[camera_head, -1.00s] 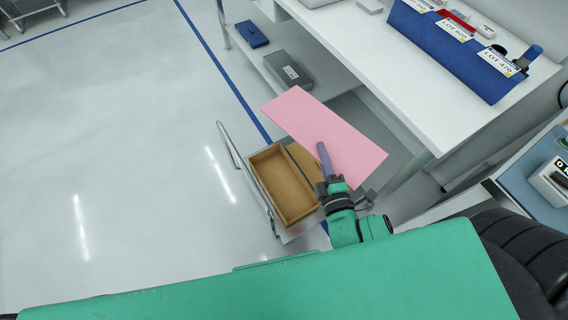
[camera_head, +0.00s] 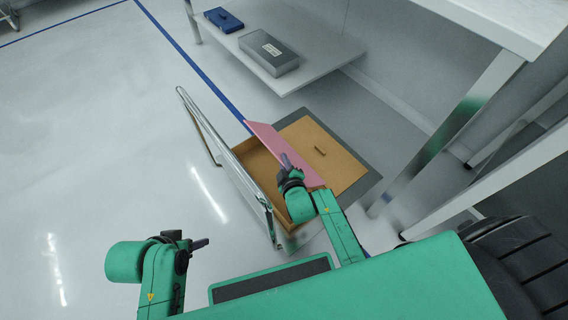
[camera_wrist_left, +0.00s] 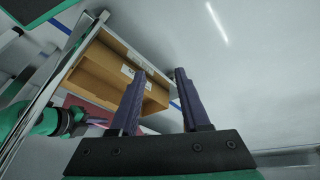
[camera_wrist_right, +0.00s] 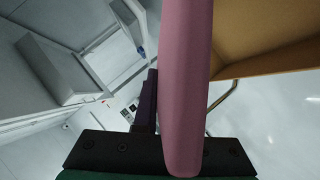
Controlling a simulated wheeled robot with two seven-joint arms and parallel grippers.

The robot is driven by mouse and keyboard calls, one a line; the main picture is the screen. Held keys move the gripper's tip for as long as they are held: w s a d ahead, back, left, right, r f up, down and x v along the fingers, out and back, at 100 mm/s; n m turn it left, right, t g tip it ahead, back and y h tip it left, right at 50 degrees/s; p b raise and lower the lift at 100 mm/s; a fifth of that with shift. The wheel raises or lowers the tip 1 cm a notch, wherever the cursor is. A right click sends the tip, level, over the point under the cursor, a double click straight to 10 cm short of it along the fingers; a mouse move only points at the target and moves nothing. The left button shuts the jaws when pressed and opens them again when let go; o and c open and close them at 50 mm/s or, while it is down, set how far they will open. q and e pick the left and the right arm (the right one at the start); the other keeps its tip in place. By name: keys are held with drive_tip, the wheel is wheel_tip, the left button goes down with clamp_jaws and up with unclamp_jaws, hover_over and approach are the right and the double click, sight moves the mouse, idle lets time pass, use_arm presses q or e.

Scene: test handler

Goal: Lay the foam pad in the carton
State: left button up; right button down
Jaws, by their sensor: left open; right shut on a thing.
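The pink foam pad (camera_head: 276,146) is in my right gripper (camera_head: 284,160), tilted steeply over the brown carton (camera_head: 298,208). In the right wrist view the pad (camera_wrist_right: 185,80) runs edge-on between the jaws and hides one finger; the carton (camera_wrist_right: 275,45) lies close on its right. I cannot tell whether the pad touches the carton. My left gripper (camera_head: 200,243) is open and empty, left of the carton and apart from it. The left wrist view shows its spread fingers, the open carton (camera_wrist_left: 95,75) and part of the pad (camera_wrist_left: 75,103).
The carton sits on a cart with a grey top (camera_head: 352,143) and a chrome rail (camera_head: 225,158) on its left. A brown panel (camera_head: 335,165) with a small raised piece lies right of it. A shelf with a grey box (camera_head: 268,53) and a blue box (camera_head: 223,19) stands behind.

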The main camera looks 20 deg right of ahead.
drive_tip(key=shift+f+b, duration=0.55)
drive_tip(key=shift+f, duration=0.1)
use_arm(q)
drive_tip(key=w+d+f+n+t+h+b, duration=0.1)
drive_tip(key=w+d+f+t+h+b, duration=0.2)
drive_tip(key=d+f+t+b, duration=0.5)
drive_tip(key=shift+d+f+h+b, duration=0.7)
drive_tip(key=shift+d+f+b, duration=0.65)
drive_tip(key=shift+f, duration=1.2)
use_arm(e)
drive_tip(key=shift+f, duration=5.7)
use_arm(q)
drive_tip(key=shift+w, duration=0.15)
use_arm(e)
drive_tip(key=c, duration=1.1)
unclamp_jaws()
use_arm(q)
drive_tip(key=shift+r, duration=0.15)
use_arm(e)
drive_tip(key=shift+r, duration=0.1)
